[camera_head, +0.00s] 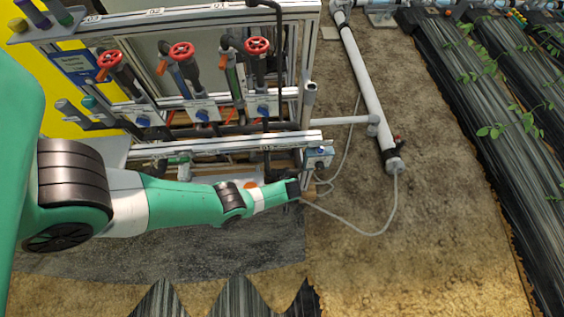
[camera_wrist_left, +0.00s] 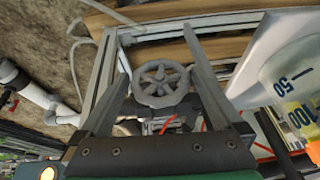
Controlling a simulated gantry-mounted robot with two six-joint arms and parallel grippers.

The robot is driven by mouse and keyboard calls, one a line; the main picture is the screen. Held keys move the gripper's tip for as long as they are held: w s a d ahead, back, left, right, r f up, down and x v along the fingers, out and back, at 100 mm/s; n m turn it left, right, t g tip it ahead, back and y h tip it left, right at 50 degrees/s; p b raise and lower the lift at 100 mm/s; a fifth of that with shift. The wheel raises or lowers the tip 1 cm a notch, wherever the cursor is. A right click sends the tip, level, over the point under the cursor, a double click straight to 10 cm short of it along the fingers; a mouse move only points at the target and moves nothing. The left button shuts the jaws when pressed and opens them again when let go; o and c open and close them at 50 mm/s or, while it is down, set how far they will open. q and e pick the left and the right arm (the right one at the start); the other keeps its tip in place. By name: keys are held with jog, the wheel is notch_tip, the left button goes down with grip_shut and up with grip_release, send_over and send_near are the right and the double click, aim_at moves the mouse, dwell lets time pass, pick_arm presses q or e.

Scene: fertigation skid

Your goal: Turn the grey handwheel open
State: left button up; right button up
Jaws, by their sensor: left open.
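The grey handwheel (camera_wrist_left: 161,83) is a spoked wheel in the left wrist view. It shows between the two fingers of my left gripper (camera_wrist_left: 156,45), with a gap on both sides. The fingers are spread open and no contact with the rim shows. How far the wheel lies from the fingertips in depth I cannot tell. In the head view my left gripper (camera_head: 294,188) is at the lower right corner of the skid frame, and I cannot make out the grey handwheel there. My right gripper is not in view.
Several red handwheels (camera_head: 181,50) sit on valves higher on the skid. A metal rail (camera_head: 225,145) runs just above my left forearm. A small grey-blue box (camera_head: 319,157) and a thin hose (camera_head: 350,228) are near the gripper.

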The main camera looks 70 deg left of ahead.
pick_arm(q)
jog(key=shift+a+f, duration=0.2)
jog(key=shift+f, duration=0.2)
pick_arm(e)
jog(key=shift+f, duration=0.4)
pick_arm(q)
jog(key=c, duration=1.1)
jog(key=shift+s+r+t+p, duration=0.1)
jog(key=shift+s+t+p, duration=0.1)
jog(key=shift+t+p, duration=0.45)
jog(key=shift+n+t+h, duration=0.3)
jog(key=shift+t, duration=0.35)
jog(key=shift+f+t, duration=0.2)
jog(key=shift+t, duration=0.9)
jog(key=shift+w+r+n+t, duration=0.1)
jog(key=shift+w+n+t, duration=0.05)
jog(key=shift+n+t, duration=0.2)
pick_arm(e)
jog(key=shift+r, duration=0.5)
pick_arm(q)
jog(key=shift+h, duration=0.3)
